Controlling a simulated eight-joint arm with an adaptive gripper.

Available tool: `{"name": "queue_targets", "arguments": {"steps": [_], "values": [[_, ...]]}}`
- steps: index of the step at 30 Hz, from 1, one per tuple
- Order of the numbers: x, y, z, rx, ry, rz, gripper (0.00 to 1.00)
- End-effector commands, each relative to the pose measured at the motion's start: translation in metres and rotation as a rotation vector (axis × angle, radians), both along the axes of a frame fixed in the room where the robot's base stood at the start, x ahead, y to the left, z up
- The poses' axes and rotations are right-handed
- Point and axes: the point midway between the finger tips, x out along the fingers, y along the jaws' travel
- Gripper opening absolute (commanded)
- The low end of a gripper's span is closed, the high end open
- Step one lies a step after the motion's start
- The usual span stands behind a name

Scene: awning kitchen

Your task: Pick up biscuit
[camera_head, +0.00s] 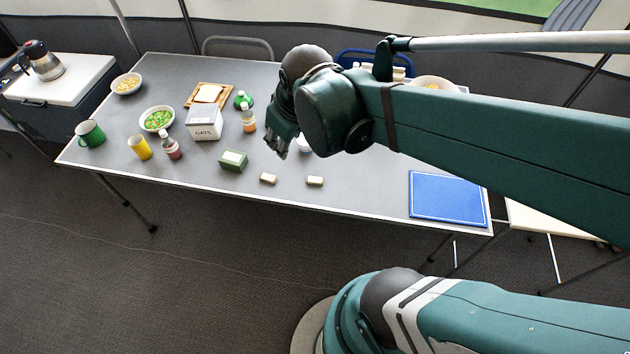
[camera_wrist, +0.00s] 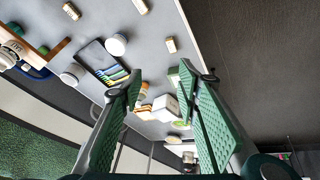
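Two small pale blocks lie apart near the table's front edge in the head view, one on the left (camera_head: 268,179) and one on the right (camera_head: 315,181). They look like biscuits, but they are too small to be sure. Similar small blocks show in the wrist view, one at the upper middle (camera_wrist: 170,45), one at the top (camera_wrist: 140,6) and one at the upper left (camera_wrist: 71,11). My gripper (camera_head: 279,150) is above the table, behind the two blocks in the head view. In the wrist view my gripper (camera_wrist: 165,88) has its fingers wide apart with nothing between them.
A green box (camera_head: 233,161) stands left of the blocks, with a white oats box (camera_head: 204,123) behind it. Bottles, cups and bowls fill the table's left side. A blue board (camera_head: 447,198) lies at right. A dark tray (camera_wrist: 100,62) shows in the wrist view.

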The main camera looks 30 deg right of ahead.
Motion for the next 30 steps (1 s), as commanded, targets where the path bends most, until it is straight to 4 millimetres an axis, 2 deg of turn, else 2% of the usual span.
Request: {"name": "queue_targets", "arguments": {"steps": [15, 30], "values": [[0.022, -0.034, -0.055, -0.066, 0.143, 0.161, 0.33], [0.031, -0.067, -0.117, -0.092, 0.276, 0.330, 0.33]]}}
